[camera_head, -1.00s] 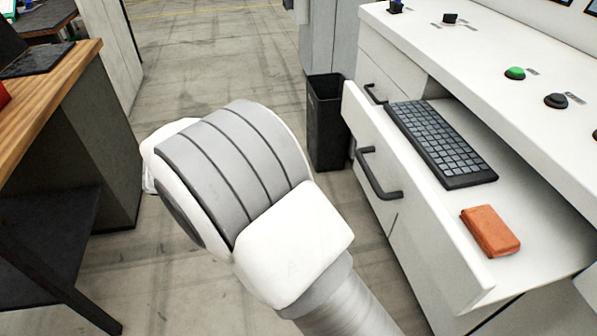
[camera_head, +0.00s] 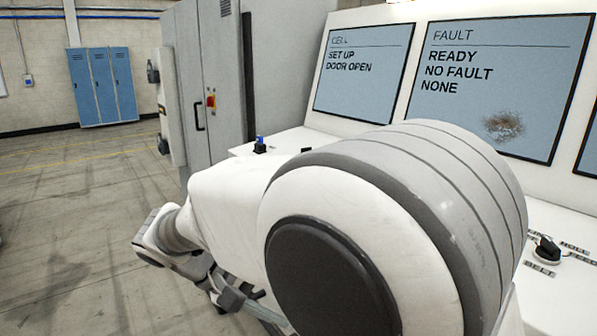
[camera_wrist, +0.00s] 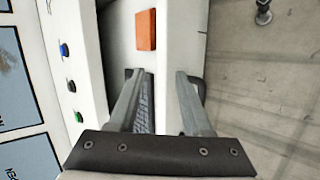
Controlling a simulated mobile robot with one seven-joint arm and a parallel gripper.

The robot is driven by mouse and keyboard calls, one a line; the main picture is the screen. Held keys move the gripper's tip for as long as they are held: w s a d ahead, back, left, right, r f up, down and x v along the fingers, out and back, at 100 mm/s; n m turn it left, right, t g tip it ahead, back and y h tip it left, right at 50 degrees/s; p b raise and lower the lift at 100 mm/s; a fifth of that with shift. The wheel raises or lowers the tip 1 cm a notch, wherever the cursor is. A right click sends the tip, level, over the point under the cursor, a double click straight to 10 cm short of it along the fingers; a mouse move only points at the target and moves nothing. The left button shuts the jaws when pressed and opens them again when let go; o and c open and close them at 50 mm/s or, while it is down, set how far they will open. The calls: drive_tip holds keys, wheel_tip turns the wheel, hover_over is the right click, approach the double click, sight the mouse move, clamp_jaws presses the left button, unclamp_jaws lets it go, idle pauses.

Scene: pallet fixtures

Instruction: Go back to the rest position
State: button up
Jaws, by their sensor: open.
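My gripper (camera_wrist: 158,76) is open and empty in the wrist view, its two fingers apart above the console's pulled-out drawer. In the head view my arm fills the lower middle, and part of my gripper shows low, left of my large joint; its fingertips are not clear there. The dark keyboard (camera_wrist: 146,112) shows between the fingers in the wrist view, lying in the drawer (camera_wrist: 121,40). An orange block (camera_wrist: 146,29) lies in the drawer beyond the fingertips. Nothing is between the fingers at their height.
The white console carries screens (camera_head: 362,75) and knobs (camera_head: 259,145) close behind my arm. A grey cabinet (camera_head: 215,80) stands behind it. Blue lockers (camera_head: 103,85) stand far left. The floor (camera_head: 75,215) at left is clear. The drawer handle (camera_wrist: 200,88) shows beside the right finger.

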drive_tip(key=s+d+r+m+t+y+p, duration=0.1)
drive_tip(key=s+d+r+m+y+p, duration=0.1)
drive_tip(key=d, duration=0.6)
drive_tip(key=s+d+r+m+t+y+p, duration=0.2)
drive_tip(key=s+d+r+y, duration=0.4)
drive_tip(key=s, duration=0.5)
drive_tip(key=shift+d+r+m+y+p, duration=0.3)
drive_tip(key=shift+d+r+m+p, duration=0.2)
drive_tip(key=shift+d+r+p, duration=0.6)
